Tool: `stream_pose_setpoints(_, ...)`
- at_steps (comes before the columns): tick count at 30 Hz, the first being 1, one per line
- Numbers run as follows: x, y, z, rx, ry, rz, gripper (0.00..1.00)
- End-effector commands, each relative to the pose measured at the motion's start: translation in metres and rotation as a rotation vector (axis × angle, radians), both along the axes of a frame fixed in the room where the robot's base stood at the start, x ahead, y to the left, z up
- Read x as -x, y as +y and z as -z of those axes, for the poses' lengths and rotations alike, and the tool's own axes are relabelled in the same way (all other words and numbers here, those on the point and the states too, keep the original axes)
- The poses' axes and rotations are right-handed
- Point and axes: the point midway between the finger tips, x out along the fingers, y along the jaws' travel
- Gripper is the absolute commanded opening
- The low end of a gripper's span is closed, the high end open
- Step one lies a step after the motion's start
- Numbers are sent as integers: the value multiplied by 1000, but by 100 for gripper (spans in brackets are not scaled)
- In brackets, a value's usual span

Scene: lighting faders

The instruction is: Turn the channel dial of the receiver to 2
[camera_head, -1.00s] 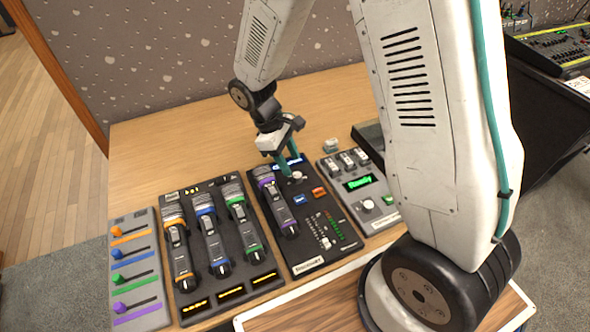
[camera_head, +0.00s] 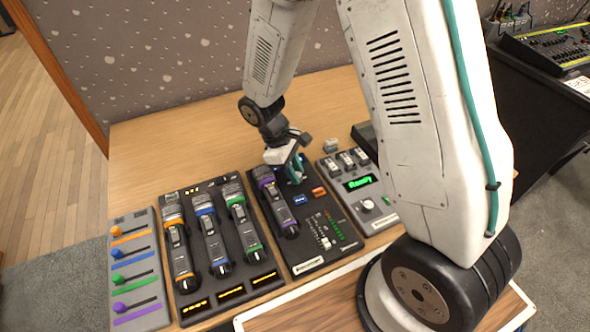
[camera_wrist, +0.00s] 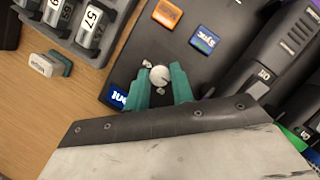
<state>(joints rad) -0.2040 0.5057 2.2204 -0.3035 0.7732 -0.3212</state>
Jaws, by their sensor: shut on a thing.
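The receiver (camera_head: 300,256) is a black unit holding a purple-banded microphone, with blue and orange buttons. Its white round channel dial (camera_wrist: 160,75) shows in the wrist view between the two teal fingertips; small white marks lie around it, too small to read. My gripper (camera_wrist: 162,83) is shut on the dial. In the head view my gripper (camera_head: 294,174) is at the back part of the receiver, and its fingers hide the dial. A blue-lit display (camera_wrist: 118,97) beside the left finger is partly covered.
Left of the receiver is a dock (camera_head: 247,262) with several microphones, then a grey slider panel (camera_head: 143,300). To the right is a grey unit (camera_head: 376,219) with a green screen. The wooden table behind is clear.

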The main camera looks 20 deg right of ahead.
Motion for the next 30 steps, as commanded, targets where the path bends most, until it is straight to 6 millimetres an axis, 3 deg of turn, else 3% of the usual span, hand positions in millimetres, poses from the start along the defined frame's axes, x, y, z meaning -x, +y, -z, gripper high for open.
stream_pose_setpoints(11,-2,-1,-1,0,-1,151,1)
stream_pose_setpoints(30,-3,-5,-1,-1,-2,733,1)
